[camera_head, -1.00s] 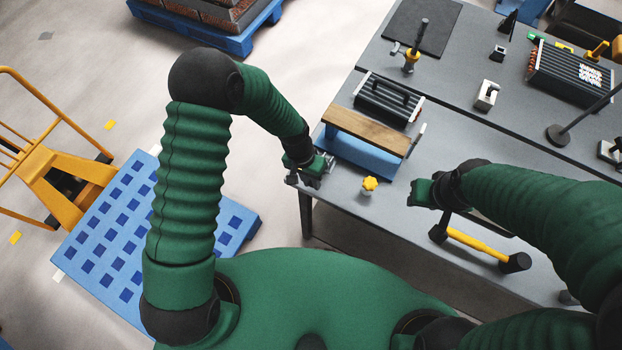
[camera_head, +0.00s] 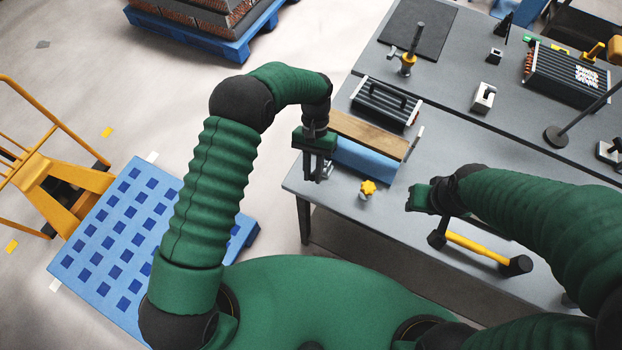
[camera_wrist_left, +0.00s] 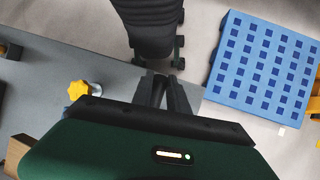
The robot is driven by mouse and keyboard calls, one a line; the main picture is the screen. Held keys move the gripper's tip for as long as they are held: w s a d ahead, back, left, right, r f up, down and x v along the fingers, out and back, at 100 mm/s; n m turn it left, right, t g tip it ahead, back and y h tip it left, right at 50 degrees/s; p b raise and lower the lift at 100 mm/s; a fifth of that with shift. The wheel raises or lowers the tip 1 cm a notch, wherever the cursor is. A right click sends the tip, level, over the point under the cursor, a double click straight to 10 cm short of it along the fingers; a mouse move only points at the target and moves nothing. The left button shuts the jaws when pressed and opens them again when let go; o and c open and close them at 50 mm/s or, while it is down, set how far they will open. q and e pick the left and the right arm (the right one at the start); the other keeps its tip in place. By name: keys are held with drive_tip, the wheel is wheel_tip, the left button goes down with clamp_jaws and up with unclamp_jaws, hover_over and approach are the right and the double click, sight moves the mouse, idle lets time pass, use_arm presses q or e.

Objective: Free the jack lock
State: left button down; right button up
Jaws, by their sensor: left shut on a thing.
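My left gripper (camera_head: 317,180) points down at the left end of a blue block with a wooden top (camera_head: 364,160), over the table's near left corner. Its fingers show close together in the left wrist view (camera_wrist_left: 166,84). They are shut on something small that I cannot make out. No part that I can name for certain as the jack lock shows. A yellow star-shaped knob on a small metal base (camera_head: 368,188) stands on the table, right of my left gripper and apart from it. My right gripper (camera_head: 412,198) is above the table further right; its fingers are unclear.
A mallet with a yellow handle (camera_head: 478,246) lies near my right arm. A dark ribbed unit (camera_head: 386,103) stands behind the wooden top. A yellow and black upright tool (camera_head: 407,63) stands further back. A blue pallet (camera_head: 135,230) lies on the floor left.

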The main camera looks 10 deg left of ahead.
use_arm(q)
drive_tip(key=shift+w+d+r+g+b, duration=0.15)
drive_tip(key=shift+w+r+g+b, duration=0.05)
drive_tip(key=shift+w+g+b, duration=0.45)
drive_tip(key=shift+r, duration=0.25)
drive_tip(key=c, duration=1.7)
unclamp_jaws()
drive_tip(key=o, duration=0.4)
drive_tip(key=shift+w, duration=0.15)
drive_tip(key=shift+d, duration=0.1)
